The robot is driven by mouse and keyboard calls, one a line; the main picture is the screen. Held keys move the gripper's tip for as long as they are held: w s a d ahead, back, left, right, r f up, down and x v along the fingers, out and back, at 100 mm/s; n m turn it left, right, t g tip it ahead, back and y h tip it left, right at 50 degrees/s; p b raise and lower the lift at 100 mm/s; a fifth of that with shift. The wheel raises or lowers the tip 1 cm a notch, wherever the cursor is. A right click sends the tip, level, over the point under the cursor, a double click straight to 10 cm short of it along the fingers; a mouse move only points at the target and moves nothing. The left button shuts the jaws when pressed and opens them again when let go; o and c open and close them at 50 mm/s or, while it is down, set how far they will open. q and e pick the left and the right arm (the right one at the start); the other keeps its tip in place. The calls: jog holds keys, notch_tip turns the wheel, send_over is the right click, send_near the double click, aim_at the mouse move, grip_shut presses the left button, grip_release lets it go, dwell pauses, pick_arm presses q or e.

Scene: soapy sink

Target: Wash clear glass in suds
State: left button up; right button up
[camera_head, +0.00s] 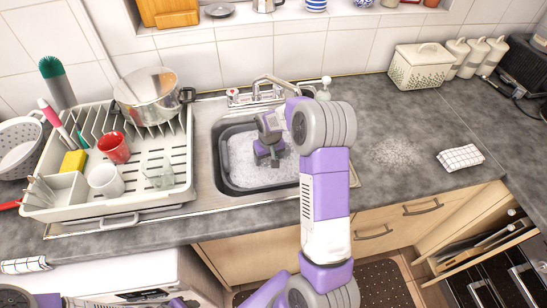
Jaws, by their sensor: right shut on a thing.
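A clear glass (158,173) stands in the front right part of the dish rack. My right gripper (268,157) reaches down into the grey basin, its fingers pointing into the white suds (240,165). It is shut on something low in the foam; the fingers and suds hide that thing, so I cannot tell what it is. My left gripper is not in view; only parts of my left arm show at the bottom left edge.
The dish rack (80,205) also holds a red mug (114,148), a white mug (106,181), a steel pot (149,95) and a yellow sponge (73,161). The faucet (275,84) stands behind the basin (228,187). A folded cloth (460,157) lies on the mostly clear right counter.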

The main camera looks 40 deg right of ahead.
notch_tip(320, 180, up, 19)
jog(key=p, duration=1.3)
jog(key=shift+f, duration=0.1)
